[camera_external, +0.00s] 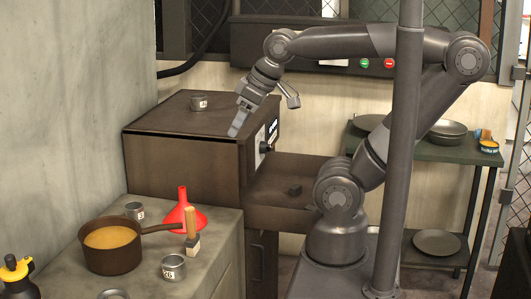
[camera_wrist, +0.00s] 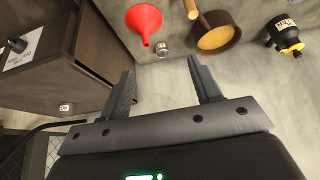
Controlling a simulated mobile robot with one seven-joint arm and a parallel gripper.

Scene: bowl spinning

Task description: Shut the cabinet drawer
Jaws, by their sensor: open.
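The brown cabinet (camera_external: 180,165) is a large box at the left of centre in the external view. A flat brown part (camera_external: 290,180) juts out from it to the right at a lower level; it looks like the drawer standing out, with a small dark block on top. In the wrist view the brown cabinet (camera_wrist: 60,70) fills the upper left. My gripper (camera_external: 234,130) points down by the cabinet's top front edge; whether it touches is unclear. In the wrist view my gripper (camera_wrist: 161,70) has its fingers apart with nothing between them.
A can (camera_external: 199,102) stands on the cabinet. A green shelf (camera_external: 440,150) with dishes stands right, behind my arm.

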